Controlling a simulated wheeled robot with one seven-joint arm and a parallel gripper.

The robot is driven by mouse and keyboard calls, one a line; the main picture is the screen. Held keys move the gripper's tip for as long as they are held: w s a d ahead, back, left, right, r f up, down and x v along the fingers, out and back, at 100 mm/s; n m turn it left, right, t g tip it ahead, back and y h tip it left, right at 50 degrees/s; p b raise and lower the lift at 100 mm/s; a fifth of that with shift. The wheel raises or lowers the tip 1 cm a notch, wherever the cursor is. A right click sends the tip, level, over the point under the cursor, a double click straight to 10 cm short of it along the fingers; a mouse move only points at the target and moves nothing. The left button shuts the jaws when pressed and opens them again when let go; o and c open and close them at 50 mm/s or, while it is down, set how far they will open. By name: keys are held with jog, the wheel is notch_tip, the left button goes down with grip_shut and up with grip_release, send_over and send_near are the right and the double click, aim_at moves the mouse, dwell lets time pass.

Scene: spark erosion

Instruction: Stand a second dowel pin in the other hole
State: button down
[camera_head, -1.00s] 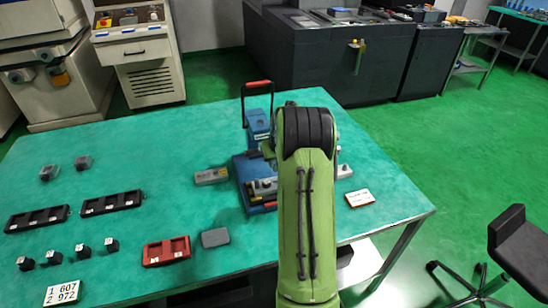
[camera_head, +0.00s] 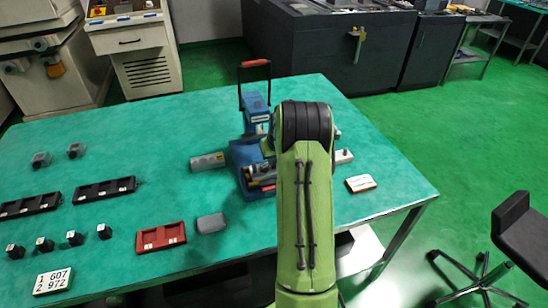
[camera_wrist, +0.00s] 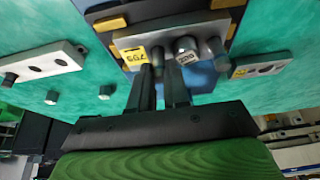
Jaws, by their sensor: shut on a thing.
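My gripper (camera_wrist: 161,72) reaches over the blue fixture (camera_wrist: 205,85) in the wrist view. Its fingers are shut on a narrow dark piece, apparently a dowel pin (camera_wrist: 157,57), mostly hidden between the tips. It is just in front of a grey block (camera_wrist: 170,34) with a yellow tag. A light-ended round piece marked with digits (camera_wrist: 187,48) and a dark round pin (camera_wrist: 217,47) stand to the right of the fingers. I cannot tell whether the held pin touches a hole. In the head view the fixture (camera_head: 245,160) is partly behind my arm, which hides my gripper.
In the wrist view, a light plate with holes (camera_wrist: 45,63) is left and a grey holed plate (camera_wrist: 262,66) right. In the head view, a red tray (camera_head: 160,237), grey pad (camera_head: 211,223) and black trays (camera_head: 105,190) occupy the left table.

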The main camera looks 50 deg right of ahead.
jog(key=c, duration=1)
grip_release()
jog(key=shift+a, duration=0.1)
jog(key=p+v, duration=0.1)
jog(key=v, duration=0.7)
jog(key=p+v, duration=0.1)
jog(key=v, duration=0.6)
jog(key=shift+s+r, duration=0.3)
jog(key=shift+r, duration=0.05)
